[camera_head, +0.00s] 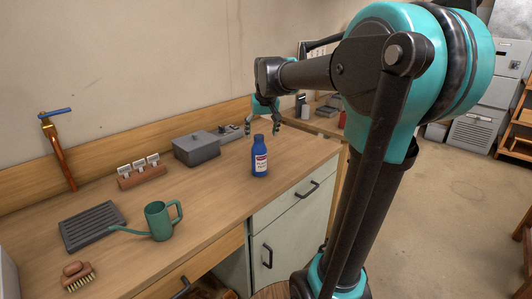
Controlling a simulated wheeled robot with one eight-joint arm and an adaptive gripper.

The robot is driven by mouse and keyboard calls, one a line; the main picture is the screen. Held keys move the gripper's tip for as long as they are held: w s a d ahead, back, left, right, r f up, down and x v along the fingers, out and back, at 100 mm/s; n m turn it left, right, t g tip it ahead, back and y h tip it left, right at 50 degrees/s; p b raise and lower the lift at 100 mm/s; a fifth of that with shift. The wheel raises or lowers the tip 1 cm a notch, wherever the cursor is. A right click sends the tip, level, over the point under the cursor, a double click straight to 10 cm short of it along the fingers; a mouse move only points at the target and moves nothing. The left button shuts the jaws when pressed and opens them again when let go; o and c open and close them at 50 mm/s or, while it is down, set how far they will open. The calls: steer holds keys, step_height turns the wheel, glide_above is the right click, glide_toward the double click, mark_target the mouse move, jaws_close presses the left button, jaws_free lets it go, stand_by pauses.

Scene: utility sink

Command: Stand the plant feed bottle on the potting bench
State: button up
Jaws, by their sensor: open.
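The plant feed bottle (260,161) is blue with a dark blue cap and a white and red label. It stands upright on the wooden potting bench (215,195), near its right end. My gripper (275,130) is open, above and behind the bottle to its right. No contact between its fingers and the bottle can be made out, and nothing shows between them.
A green watering can (160,220), a dark slatted tray (92,225) and a brush (77,276) stand on the left. A grey lidded box (196,148) and a rack with white labels (141,172) sit along the back. Bare wood surrounds the bottle's front.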

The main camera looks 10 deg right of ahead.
steer(key=s+d+f, duration=0.2)
steer(key=s+f, duration=1)
steer(key=s, duration=0.1)
steer(key=s+d+f, duration=0.2)
steer(key=s+f, duration=1)
steer(key=s, duration=0.1)
steer(key=shift+m, duration=0.3)
